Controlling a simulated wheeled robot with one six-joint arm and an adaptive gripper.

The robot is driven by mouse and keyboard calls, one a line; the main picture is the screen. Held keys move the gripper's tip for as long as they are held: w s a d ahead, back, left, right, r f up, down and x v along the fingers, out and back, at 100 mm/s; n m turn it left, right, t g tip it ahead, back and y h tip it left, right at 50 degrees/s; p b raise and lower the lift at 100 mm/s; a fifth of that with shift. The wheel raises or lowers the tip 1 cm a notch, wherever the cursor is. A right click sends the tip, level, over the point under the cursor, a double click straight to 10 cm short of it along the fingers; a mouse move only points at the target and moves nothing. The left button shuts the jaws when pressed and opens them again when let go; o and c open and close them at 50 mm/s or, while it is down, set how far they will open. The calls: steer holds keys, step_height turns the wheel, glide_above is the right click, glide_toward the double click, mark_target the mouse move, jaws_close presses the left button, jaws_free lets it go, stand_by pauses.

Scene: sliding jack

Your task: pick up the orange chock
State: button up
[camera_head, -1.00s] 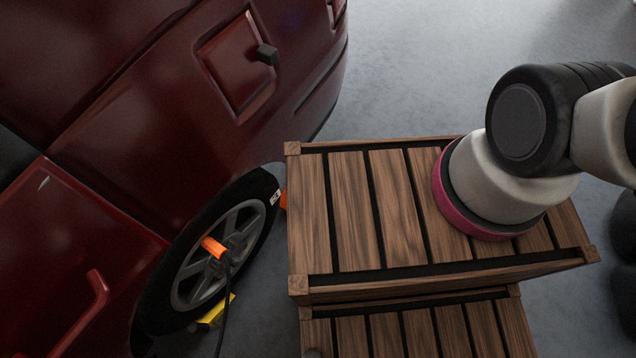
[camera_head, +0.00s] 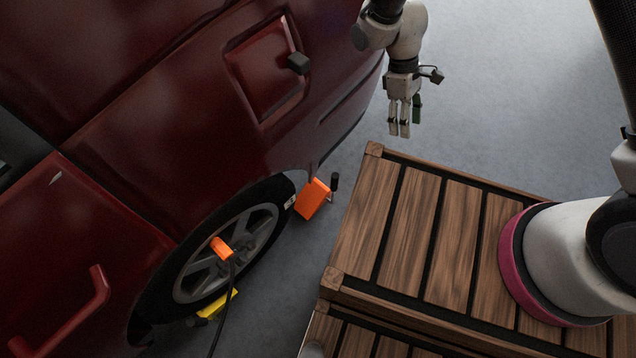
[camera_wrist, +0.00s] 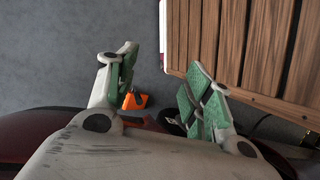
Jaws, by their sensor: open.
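The orange chock (camera_head: 312,199) rests on the floor against the car's wheel (camera_head: 236,252), at its right side in the head view. A dark upright handle stands at its right end. In the wrist view the chock (camera_wrist: 134,101) shows small, beyond my gripper's left finger and partly covered by it. My gripper (camera_head: 404,122) is in the upper middle of the head view, fingers pointing down, above and to the right of the chock and well apart from it. In the wrist view my gripper (camera_wrist: 160,88) is open with green finger pads and nothing between them.
The dark red car (camera_head: 150,130) fills the left side. A slatted wooden crate (camera_head: 440,236) stands close to the right of the chock. An orange piece (camera_head: 221,248) with a cable is at the wheel hub, and a yellow piece (camera_head: 217,303) lies below. Grey floor is clear behind.

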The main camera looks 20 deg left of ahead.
steer(key=s+a+f+n, duration=0.2)
steer(key=f+n, duration=0.1)
steer(key=f, duration=0.7)
steer(key=s+a+f+n, duration=0.3)
steer(key=f, duration=0.6)
steer(key=n+t+y, duration=0.3)
steer(key=n, duration=0.9)
glide_above(335, 175)
steer(key=f, duration=1.3)
steer(key=shift+s+d+f, duration=0.15)
steer(key=shift+d+f, duration=0.05)
steer(key=shift+f, duration=0.1)
steer(key=shift+a+n+y, duration=0.15)
steer(key=shift+n+y, duration=0.15)
steer(key=shift+n, duration=0.1)
steer(key=shift+f, duration=0.3)
step_height(335, 175, down, 7)
steer(key=shift+f, duration=0.1)
jaws_close()
